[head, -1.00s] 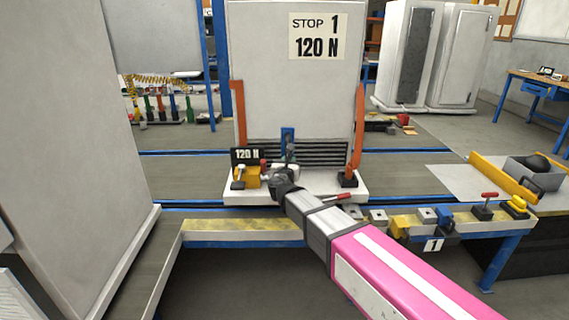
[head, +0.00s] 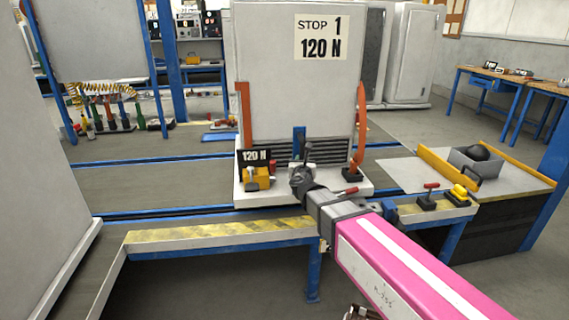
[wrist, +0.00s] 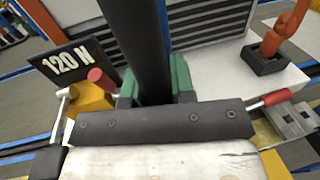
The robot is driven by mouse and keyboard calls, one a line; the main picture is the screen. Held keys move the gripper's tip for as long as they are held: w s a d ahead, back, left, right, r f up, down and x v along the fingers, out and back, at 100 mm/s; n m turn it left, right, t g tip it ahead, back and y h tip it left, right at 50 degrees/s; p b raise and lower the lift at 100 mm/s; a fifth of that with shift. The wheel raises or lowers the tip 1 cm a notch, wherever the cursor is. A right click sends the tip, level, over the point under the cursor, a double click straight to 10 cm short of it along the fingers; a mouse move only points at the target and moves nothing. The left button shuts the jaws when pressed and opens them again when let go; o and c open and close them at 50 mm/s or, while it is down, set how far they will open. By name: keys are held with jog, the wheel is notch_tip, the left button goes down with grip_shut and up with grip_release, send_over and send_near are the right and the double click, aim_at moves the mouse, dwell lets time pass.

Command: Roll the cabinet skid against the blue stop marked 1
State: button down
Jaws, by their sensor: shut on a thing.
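The tall pale cabinet (head: 265,85) carries a sign reading "STOP 1, 120 N" and stands upright on its white skid (head: 255,203), on the rail track. The wrist view shows the bar (wrist: 145,40) dark, between the gripper's green pads (wrist: 155,88). A blue stop (head: 391,212) stands on the front rail, right of the skid. My arm partly covers the stop and hides its number plate. I cannot tell whether skid and stop touch.
A red-handled clamp (head: 430,197) and a yellow piece (head: 461,193) sit farther right on the rail. A side table with a grey bin (head: 475,165) stands beyond. A large pale panel (head: 40,150) stands at left. The track left of the skid is clear.

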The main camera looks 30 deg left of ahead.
jog(key=w+d, duration=0.4)
jog(key=d, duration=0.2)
jog(key=shift+w+d, duration=0.1)
jog(key=shift+d, duration=0.05)
jog(key=c, duration=1)
grip_release()
jog(key=shift+w+d, duration=0.15)
jog(key=shift+o, duration=0.2)
jog(key=shift+a, duration=0.2)
jog(key=shift+s, duration=0.25)
jog(key=v, duration=1)
jog(key=shift+s+d, duration=0.15)
jog(key=shift+s, duration=0.15)
